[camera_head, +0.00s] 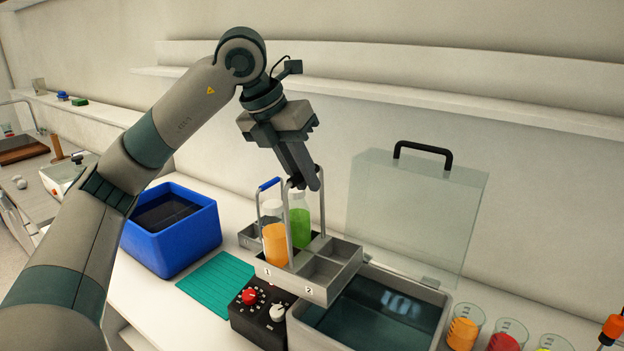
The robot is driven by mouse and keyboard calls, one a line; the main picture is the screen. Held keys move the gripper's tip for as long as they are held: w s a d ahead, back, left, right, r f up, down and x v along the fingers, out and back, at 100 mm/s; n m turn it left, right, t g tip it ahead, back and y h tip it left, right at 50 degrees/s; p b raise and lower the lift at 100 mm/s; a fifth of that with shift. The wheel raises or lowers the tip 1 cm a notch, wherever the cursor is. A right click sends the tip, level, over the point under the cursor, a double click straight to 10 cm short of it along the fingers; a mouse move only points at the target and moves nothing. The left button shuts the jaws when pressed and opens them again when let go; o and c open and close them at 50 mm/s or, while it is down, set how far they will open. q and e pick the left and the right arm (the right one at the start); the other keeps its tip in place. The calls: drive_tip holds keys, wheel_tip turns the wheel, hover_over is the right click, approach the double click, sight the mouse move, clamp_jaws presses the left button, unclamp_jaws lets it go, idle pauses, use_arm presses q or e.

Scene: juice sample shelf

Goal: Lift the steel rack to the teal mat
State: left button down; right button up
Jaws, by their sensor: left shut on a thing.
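The steel rack (318,292) is a grey tray with open compartments, marked 1 and 2 on its front. It holds a container of orange juice (275,245) and one of green juice (299,226) on its left side; the compartments at its right front are empty. My left gripper (306,184) is shut on the top of the rack's tall handle. The rack looks held up, overlapping the left rear of the open water bath (436,297). The teal mat (217,284) lies bare on the counter to the left of the rack. My right gripper is not in view.
A black control box (262,318) with red and white knobs sits between mat and bath. A blue bin (171,231) stands behind the mat. A clear lid (415,215) stands upright behind the bath. Juice beakers (464,330) stand at right.

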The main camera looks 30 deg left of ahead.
use_arm(q)
drive_tip(key=shift+a+r, duration=0.1)
drive_tip(key=shift+a, duration=2.75)
drive_tip(key=a, duration=1.1)
drive_tip(key=shift+a, duration=0.35)
drive_tip(key=shift+w+p, duration=0.1)
drive_tip(key=shift+p, duration=0.2)
